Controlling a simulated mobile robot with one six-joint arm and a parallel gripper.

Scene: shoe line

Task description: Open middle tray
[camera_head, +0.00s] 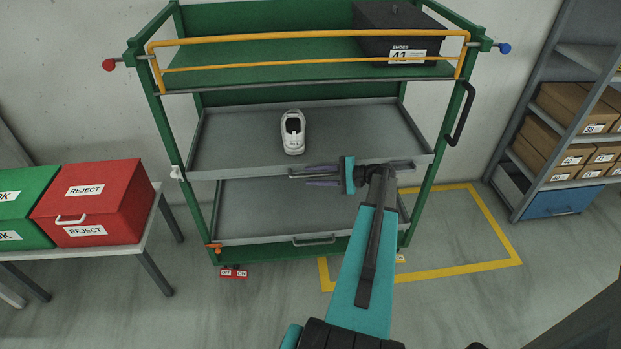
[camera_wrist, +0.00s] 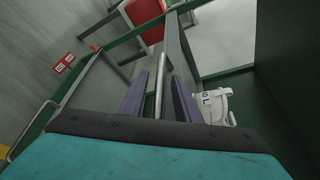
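The middle tray (camera_head: 240,143) is a grey shelf tray in the green rack, with a white shoe (camera_head: 293,132) standing on it. My gripper (camera_head: 322,176) is at the tray's front edge, by its bar handle. In the wrist view, my two purple fingers (camera_wrist: 159,98) are apart, with the middle tray's grey handle (camera_wrist: 159,85) between them. Gaps show on both sides of the handle. The shoe, with a label, also shows beyond the right finger in the wrist view (camera_wrist: 214,104). My gripper hides part of the handle in the head view.
A lower grey tray (camera_head: 255,215) with its own handle (camera_head: 314,240) is below. A black shoe box (camera_head: 400,30) sits on the top shelf behind yellow rails. Red (camera_head: 97,203) and green (camera_head: 25,207) boxes stand on a left table. Shelves (camera_head: 515,190) with brown boxes stand right.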

